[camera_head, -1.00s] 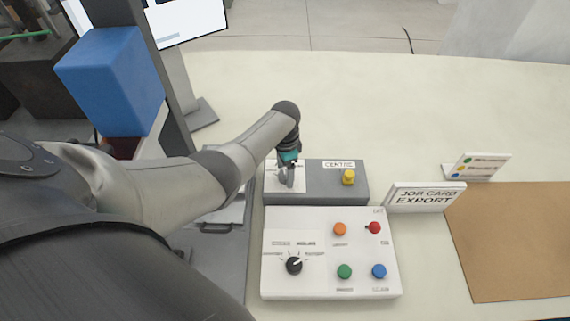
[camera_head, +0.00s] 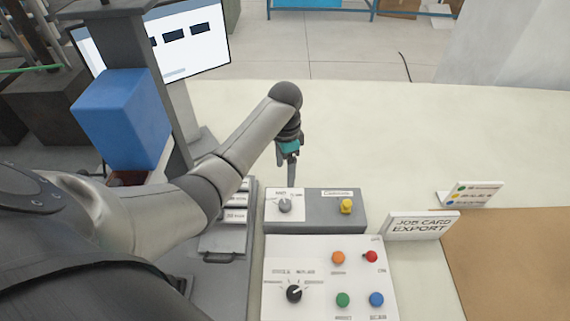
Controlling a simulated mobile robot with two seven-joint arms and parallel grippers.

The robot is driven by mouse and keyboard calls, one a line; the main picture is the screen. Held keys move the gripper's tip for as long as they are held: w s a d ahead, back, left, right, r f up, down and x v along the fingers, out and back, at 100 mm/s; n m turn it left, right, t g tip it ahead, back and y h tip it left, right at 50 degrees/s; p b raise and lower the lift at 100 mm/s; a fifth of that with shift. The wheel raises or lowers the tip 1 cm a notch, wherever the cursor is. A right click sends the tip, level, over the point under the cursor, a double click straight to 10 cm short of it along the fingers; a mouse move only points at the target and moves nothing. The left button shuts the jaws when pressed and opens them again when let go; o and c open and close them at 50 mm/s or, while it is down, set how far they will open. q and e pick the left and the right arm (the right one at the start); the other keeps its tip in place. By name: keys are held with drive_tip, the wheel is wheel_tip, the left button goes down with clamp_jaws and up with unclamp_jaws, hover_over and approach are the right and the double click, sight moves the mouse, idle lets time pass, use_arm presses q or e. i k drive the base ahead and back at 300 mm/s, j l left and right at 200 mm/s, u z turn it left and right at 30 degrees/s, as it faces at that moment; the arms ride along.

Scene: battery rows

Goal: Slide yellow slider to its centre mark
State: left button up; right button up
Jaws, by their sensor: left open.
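The yellow slider (camera_head: 346,206) stands on the right part of the top of a grey box (camera_head: 318,219). A white label (camera_head: 338,193) lies just behind it; its print is too blurred to read now. My left gripper (camera_head: 291,180) is above the back left of the box, pointing down, near a grey knob (camera_head: 284,206) on a white plate. It looks clear of the knob and is left of the yellow slider, not touching it. Its jaws are open and look empty, though the finger gap is hard to see. My right gripper is not in view.
In front of the box is a white panel (camera_head: 318,273) with a black knob (camera_head: 294,293) and several coloured buttons. A job card sign (camera_head: 421,225) stands to the right, by a brown mat (camera_head: 515,245). The table behind the box is clear.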

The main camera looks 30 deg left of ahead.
sight(346, 205)
drive_tip(key=k, duration=1.5)
